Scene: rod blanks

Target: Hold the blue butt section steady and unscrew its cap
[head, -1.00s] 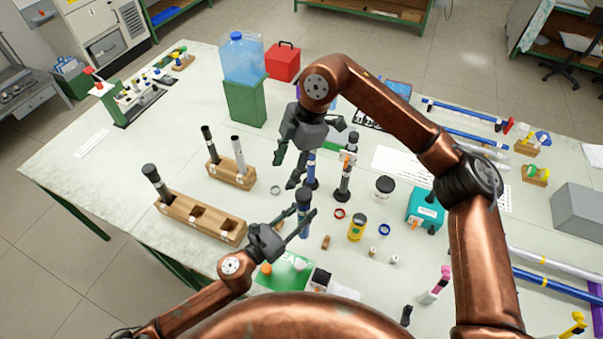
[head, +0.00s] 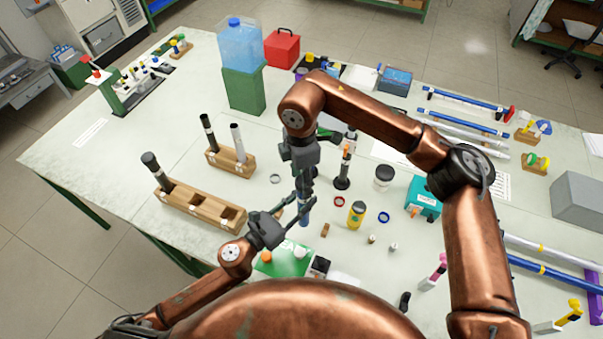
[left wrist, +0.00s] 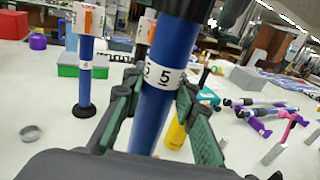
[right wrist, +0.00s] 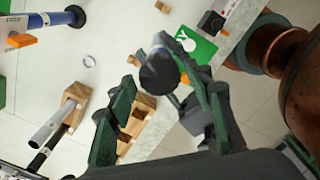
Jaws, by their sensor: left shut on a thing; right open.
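The blue butt section (head: 305,214) stands upright near the table's front middle; in the left wrist view it is a blue tube (left wrist: 153,112) with a white band marked 5. My left gripper (head: 292,213) is shut on it from the left, fingers on both sides below the band. The black cap (right wrist: 158,73) tops the tube; it also shows at the upper edge of the left wrist view (left wrist: 187,7). My right gripper (head: 303,188) points down over the tube, open, with the cap between its spread fingers in the right wrist view. Finger contact with the cap cannot be told.
A wooden block (head: 190,208) with a dark rod stands left, a smaller rod block (head: 231,163) behind it. A yellow can (head: 356,214), rings and a teal box (head: 424,202) stand right. Another blue tube (left wrist: 85,70) stands close by.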

